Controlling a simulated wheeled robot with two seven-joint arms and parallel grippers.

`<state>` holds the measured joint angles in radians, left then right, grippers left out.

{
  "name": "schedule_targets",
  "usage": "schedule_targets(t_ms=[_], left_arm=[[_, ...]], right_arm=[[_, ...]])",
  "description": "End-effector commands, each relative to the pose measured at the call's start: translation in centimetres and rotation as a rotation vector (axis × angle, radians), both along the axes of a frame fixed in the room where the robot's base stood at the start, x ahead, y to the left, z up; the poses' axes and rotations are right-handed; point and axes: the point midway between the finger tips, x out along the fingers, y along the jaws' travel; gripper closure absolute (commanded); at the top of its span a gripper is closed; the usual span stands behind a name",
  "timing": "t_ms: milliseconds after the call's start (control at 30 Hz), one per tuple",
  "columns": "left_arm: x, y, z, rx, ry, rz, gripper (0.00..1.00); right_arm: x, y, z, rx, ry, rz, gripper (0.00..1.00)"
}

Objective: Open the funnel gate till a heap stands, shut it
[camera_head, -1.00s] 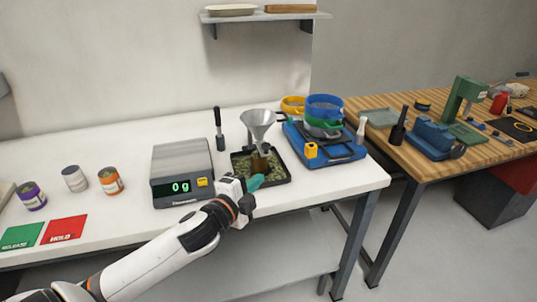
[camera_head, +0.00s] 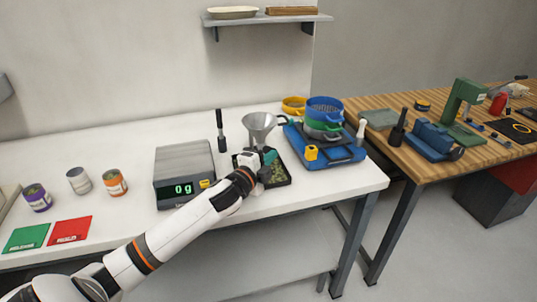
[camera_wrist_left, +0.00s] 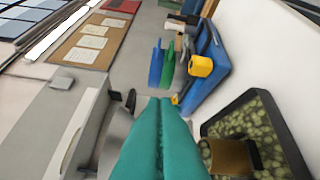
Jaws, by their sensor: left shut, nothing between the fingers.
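The grey metal funnel (camera_head: 259,122) stands above a dark tray (camera_head: 284,170) of greenish lumps, at the right of the white table. My left gripper (camera_head: 270,157) is just in front of the funnel's lower part, above the tray. Its teal fingers (camera_wrist_left: 160,105) are shut with nothing between them; whether they touch the funnel or its gate I cannot tell. My gripper hides the spout and gate in the head view. My right gripper is not in view.
A scale (camera_head: 183,168) reading 0 g stands left of the tray. A blue machine with stacked sieves (camera_head: 325,110) stands close on the right, with a yellow block (camera_head: 311,153) on its front. A black-handled tool (camera_head: 220,130) stands behind.

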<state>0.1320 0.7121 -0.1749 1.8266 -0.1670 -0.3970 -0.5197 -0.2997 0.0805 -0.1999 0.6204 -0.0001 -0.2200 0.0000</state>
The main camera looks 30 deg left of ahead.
Motion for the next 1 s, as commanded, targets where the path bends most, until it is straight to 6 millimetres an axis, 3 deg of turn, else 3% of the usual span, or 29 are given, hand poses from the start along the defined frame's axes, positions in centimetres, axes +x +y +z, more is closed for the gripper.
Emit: schedule_targets(t_ms=[433, 667, 1000], left_arm=[[0.1, 0.5, -0.1, 0.000, 0.000, 0.001, 1.00], [1.7, 2.3, 0.0, 0.001, -0.001, 0.002, 1.00], [1.7, 2.3, -0.1, 0.000, 0.000, 0.000, 1.00]], right_arm=[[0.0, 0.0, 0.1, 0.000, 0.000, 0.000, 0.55], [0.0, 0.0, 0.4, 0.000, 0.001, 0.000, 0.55], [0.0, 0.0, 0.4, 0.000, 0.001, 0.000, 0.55]])
